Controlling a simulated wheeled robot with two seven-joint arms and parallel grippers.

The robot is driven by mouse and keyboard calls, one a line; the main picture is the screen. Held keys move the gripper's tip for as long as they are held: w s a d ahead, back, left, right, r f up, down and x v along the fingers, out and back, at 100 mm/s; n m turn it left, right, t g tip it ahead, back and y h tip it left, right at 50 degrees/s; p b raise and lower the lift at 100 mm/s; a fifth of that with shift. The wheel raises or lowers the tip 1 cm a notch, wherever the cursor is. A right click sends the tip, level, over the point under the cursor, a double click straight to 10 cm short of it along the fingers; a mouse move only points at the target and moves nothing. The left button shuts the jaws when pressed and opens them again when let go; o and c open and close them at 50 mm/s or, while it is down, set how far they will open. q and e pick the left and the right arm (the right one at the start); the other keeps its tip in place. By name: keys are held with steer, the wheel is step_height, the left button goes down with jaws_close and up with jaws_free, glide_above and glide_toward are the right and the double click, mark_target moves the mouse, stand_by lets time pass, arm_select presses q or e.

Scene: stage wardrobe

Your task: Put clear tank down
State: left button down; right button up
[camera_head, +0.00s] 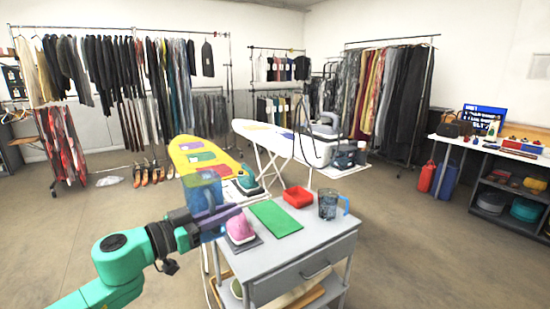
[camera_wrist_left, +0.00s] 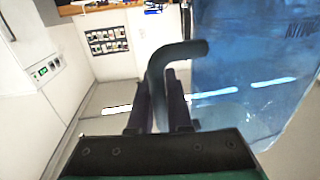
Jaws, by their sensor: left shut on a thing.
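The clear tank, a see-through blue container, shows in the head view (camera_head: 203,192) and fills the right side of the left wrist view (camera_wrist_left: 255,70). My left gripper (camera_head: 228,215) is shut on the tank's dark handle (camera_wrist_left: 172,52). In the left wrist view its two fingers (camera_wrist_left: 160,100) close around the lower end of the handle. The tank is in the air, left of the grey cart (camera_head: 322,247). My right gripper is not in view.
The cart top holds a pink iron (camera_head: 239,227), a green mat (camera_head: 275,218), a red tray (camera_head: 297,197) and a dark clear jug (camera_head: 328,204) with a blue handle. Behind stand a yellow ironing board (camera_head: 190,152) and a white one (camera_head: 262,134). Open floor lies to the right.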

arm_select(q)
steer(key=s+d+r+m+g+h, duration=0.1)
steer(key=s+d+r+m+g, duration=0.15)
steer(key=d, duration=0.45)
steer(key=s+d+r+m+g+h, duration=0.1)
steer(key=s+d+r+g+h, duration=0.15)
steer(key=d, duration=0.45)
steer(key=w+a+f+n+t+y, duration=0.1)
steer(key=a+f+n+t+y, duration=0.35)
steer(key=f, duration=0.65)
steer(key=a+f+n+t+y, duration=0.4)
steer(key=a+f+t+y, duration=0.15)
steer(key=f, duration=0.65)
steer(key=s+a+f+n+y, duration=0.2)
steer(key=s+a+f+y, duration=0.1)
steer(key=s, duration=0.4)
steer(key=s+a+f+n+t+y, duration=0.1)
steer(key=s+a+f+n+y, duration=0.1)
steer(key=s+a+f+y, duration=0.2)
steer(key=s+a+f, duration=0.2)
steer(key=s+a, duration=0.1)
steer(key=shift+s+f+n, duration=0.2)
steer(key=shift+s+n, duration=0.15)
steer(key=shift+n, duration=0.05)
steer(key=shift+a, duration=0.15)
